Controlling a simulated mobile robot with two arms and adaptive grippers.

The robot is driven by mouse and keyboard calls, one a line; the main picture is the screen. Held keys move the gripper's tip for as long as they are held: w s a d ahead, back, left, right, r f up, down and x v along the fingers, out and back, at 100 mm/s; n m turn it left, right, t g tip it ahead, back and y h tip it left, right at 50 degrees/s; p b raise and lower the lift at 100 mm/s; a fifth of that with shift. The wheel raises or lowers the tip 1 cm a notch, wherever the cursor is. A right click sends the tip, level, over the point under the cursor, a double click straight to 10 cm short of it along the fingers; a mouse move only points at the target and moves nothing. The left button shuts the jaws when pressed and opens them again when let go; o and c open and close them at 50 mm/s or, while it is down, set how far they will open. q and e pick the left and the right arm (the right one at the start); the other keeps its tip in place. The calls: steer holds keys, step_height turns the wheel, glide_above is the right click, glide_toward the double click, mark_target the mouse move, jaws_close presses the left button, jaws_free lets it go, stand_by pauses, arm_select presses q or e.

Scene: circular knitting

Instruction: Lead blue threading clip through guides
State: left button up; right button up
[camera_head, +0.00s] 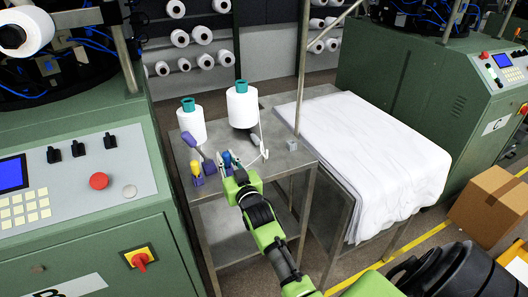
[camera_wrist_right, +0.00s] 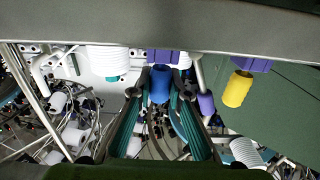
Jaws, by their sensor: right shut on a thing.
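The blue threading clip (camera_head: 226,158) is at the front of the small metal table, and in the right wrist view it (camera_wrist_right: 160,84) sits between the fingertips. My right gripper (camera_head: 230,168) reaches in from the front and is shut on the clip. A purple holder (camera_wrist_right: 163,56) is right at the clip's far end; I cannot tell whether the clip still touches it. A thin white guide arm (camera_head: 262,147) stands just right of the gripper. Thread in the clip is too small to make out. My left gripper is out of view.
A yellow clip (camera_head: 195,168) in a purple holder and a purple lever (camera_head: 192,141) stand left of the gripper. Two white yarn cones (camera_head: 242,106) (camera_head: 191,125) stand behind. A grey block (camera_head: 292,145) and white fabric (camera_head: 370,150) are to the right. Green machines flank both sides.

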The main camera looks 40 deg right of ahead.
steer(key=o, duration=1)
steer(key=v, duration=1.2)
steer(key=shift+f, duration=0.1)
